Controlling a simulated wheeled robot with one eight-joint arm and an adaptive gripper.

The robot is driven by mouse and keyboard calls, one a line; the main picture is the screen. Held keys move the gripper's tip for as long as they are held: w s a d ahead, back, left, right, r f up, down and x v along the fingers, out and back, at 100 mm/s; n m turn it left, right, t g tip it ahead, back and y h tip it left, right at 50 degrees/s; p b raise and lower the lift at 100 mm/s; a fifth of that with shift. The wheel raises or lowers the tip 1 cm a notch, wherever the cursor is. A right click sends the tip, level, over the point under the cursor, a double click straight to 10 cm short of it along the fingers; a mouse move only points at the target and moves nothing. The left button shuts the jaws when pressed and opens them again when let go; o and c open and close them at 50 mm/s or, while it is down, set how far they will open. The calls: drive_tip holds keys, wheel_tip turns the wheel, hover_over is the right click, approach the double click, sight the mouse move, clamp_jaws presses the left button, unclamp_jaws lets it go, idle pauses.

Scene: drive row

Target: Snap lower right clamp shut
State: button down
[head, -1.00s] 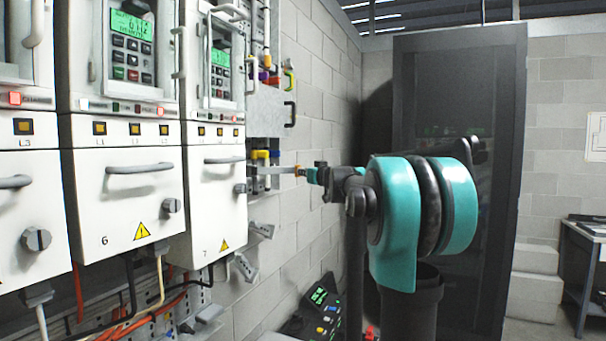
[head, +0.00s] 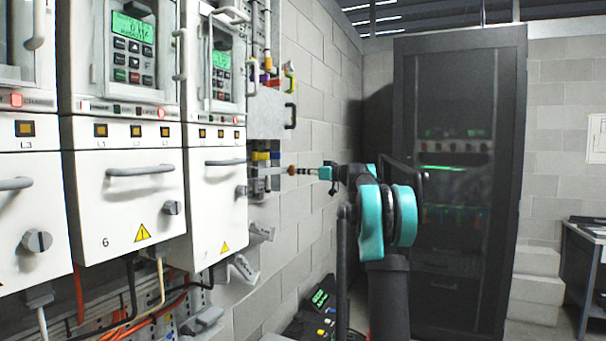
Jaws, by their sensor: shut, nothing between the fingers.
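My gripper (head: 294,170) is small in the head view. It points left from the teal and black arm and is shut and empty. Its tip is beside a small block of grey clamps (head: 262,183), just right of the right-hand drive. A thin light-grey bar runs between the block and the tip. I cannot tell which part of the clamps it is, or whether the tip touches it. The clamps are too small to tell open from shut.
White drive cabinets (head: 215,188) with grey handles and knobs stand along the left wall. Grey brackets (head: 258,233) and cables hang below them. A grey box (head: 266,115) is above the clamps. A dark glass-fronted cabinet (head: 460,90) stands behind the arm; bare block wall lies between.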

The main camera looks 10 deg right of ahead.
drive_tip(key=w+a+g, duration=0.1)
drive_tip(key=w+a, duration=0.1)
drive_tip(key=w, duration=0.3)
drive_tip(key=shift+w+n+y, duration=0.4)
drive_tip(key=shift+a, duration=0.15)
